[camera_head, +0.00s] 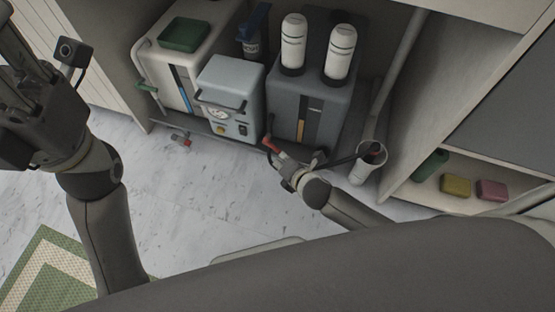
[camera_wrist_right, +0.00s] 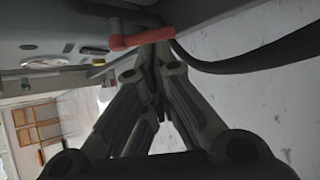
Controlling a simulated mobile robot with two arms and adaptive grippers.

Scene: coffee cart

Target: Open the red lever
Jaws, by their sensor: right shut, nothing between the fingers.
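The red lever (camera_head: 273,145) sits low at the front of the machines, below the dark grey one. In the right wrist view the red lever (camera_wrist_right: 142,39) lies across the tips of my right gripper (camera_wrist_right: 154,55). The fingers are together with nothing between them; the tips are at or very close to the lever, and contact is unclear. In the head view my right gripper (camera_head: 287,170) is just below the lever, partly hidden by its own arm. My left gripper (camera_head: 17,65) is raised at the far left, cut by the frame; its finger state is unclear.
A dark grey machine (camera_head: 312,105), a light blue-grey machine (camera_head: 229,88) and a white machine (camera_head: 185,55) stand in the cart bay. Another small red fitting (camera_head: 182,142) is further left. A white bin (camera_head: 368,162) stands right of my right gripper. A black hose (camera_wrist_right: 250,57) runs from the lever.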

